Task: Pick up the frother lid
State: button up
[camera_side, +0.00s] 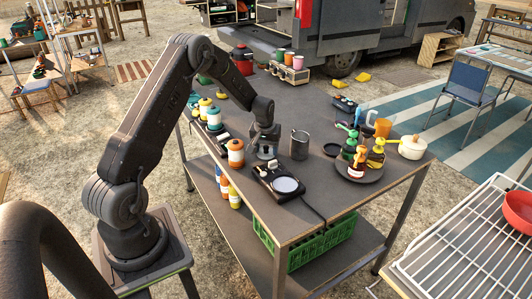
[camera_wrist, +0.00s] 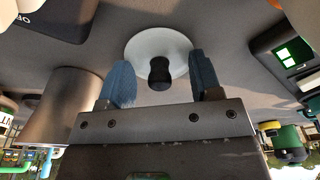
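The frother lid (camera_wrist: 142,45), a pale round disc with a black knob (camera_wrist: 159,73), lies on the dark tabletop in the wrist view. My gripper (camera_wrist: 160,84) is open, with one blue fingertip on each side of the knob in the picture. I see gaps between both fingertips and the knob, and nothing is held. In the side view my gripper (camera_side: 266,153) points down, low over the table, just behind the black scale. I cannot clearly make out the lid there, as the gripper covers that spot.
A metal pitcher (camera_side: 300,145) stands close right of my gripper; a metal cylinder (camera_wrist: 62,108) shows at left in the wrist view. The scale (camera_side: 280,183) is in front. An orange-and-white jar (camera_side: 236,154) stands left. A round tray (camera_side: 358,176) of bottles is farther right.

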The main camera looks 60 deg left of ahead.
jog(key=shift+s+f, duration=0.1)
jog(key=shift+f, duration=0.05)
jog(key=shift+c, duration=1.2)
jog(key=shift+f, duration=0.1)
jog(key=shift+c, duration=0.2)
jog(key=shift+d, duration=0.1)
